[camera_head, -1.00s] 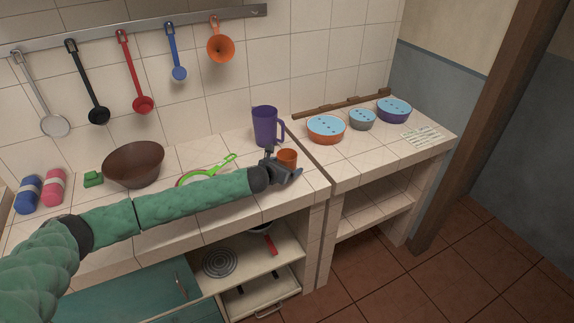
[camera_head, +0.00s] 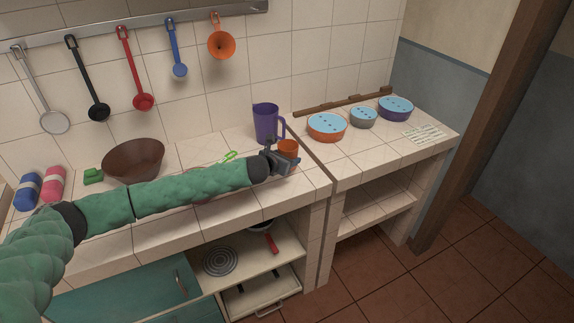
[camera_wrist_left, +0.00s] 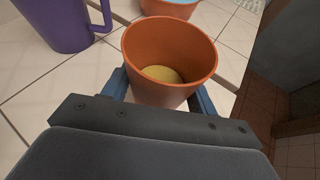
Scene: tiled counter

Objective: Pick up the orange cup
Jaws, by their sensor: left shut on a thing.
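The orange cup (camera_head: 289,147) is near the front right of the left counter, beside the purple pitcher. In the left wrist view the orange cup (camera_wrist_left: 170,50) stands between the two blue fingers, its open top showing a yellowish inside bottom. My left gripper (camera_head: 284,160) is shut on the cup; the fingers (camera_wrist_left: 160,95) press on both its sides. Whether the cup's base touches the counter is hidden by the gripper. My right gripper is not in view.
A purple pitcher (camera_head: 266,122) stands just behind the cup. A brown bowl (camera_head: 134,160) sits further left. Lidded bowls, one orange (camera_head: 326,128), stand on the right counter. My arm partly covers a green-handled thing (camera_head: 229,157). The counter's front edge is close.

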